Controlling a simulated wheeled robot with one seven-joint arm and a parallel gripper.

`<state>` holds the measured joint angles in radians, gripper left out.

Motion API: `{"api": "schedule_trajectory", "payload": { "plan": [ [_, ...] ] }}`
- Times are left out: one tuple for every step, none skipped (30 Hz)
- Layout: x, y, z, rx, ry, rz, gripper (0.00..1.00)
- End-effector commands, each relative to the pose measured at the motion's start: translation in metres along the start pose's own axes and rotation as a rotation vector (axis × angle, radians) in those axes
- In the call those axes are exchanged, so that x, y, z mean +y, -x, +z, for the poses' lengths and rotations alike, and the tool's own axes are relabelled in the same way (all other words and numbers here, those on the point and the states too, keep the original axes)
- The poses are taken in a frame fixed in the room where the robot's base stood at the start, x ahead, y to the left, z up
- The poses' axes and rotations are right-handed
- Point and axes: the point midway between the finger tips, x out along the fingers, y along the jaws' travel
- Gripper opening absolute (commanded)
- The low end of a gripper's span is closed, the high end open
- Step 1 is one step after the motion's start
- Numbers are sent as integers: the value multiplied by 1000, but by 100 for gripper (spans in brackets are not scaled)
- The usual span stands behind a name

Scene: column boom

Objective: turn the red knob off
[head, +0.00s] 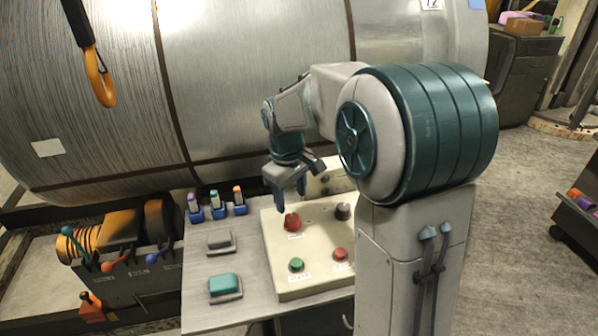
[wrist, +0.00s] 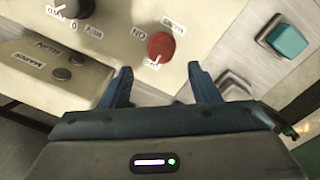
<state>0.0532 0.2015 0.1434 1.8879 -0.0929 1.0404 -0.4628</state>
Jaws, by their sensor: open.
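The red knob (head: 292,221) sits at the upper left of a cream control panel on the bench. It also shows in the wrist view (wrist: 160,47), with a white pointer mark at its lower edge and ON and OFF labels around it. My gripper (head: 290,203) is just above and behind the knob in the head view. In the wrist view my gripper (wrist: 160,75) has its two blue fingers spread apart, with the knob ahead of the gap between them. The fingers look clear of the knob, and nothing is between them.
The panel (head: 272,262) also carries a black knob (head: 343,211), a green button (head: 296,265) and a red button (head: 340,254). A teal switch (head: 224,284) and a grey switch (head: 219,241) lie to its left. A large metal drum (head: 260,80) stands behind the bench.

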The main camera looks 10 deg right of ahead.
Motion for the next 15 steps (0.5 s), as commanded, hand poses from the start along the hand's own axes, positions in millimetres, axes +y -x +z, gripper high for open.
{"api": "schedule_trajectory", "payload": {
  "plan": [
    [1, 14, 0, 5, -1, 3, 55],
    [1, 20, 0, 4, -1, 2, 55],
    [1, 29, 0, 4, -1, 2, 55],
    [1, 35, 0, 4, -1, 2, 55],
    [1, 41, 0, 3, -1, 1, 55],
    [1, 47, 0, 3, -1, 0, 55],
    [1, 52, 1, 2, -1, 0, 55],
    [1, 56, 0, 2, -1, 0, 55],
    [1, 61, 1, 1, -1, 0, 55],
    [1, 64, 1, 0, -1, -1, 55],
    [1, 67, 1, 1, -1, 0, 55],
    [1, 70, 1, 1, -1, 0, 55],
    [1, 71, 1, 0, -1, -1, 55],
    [1, 72, 1, -1, -1, -1, 55],
    [1, 73, 2, -1, -1, -2, 55]
  ]
}}
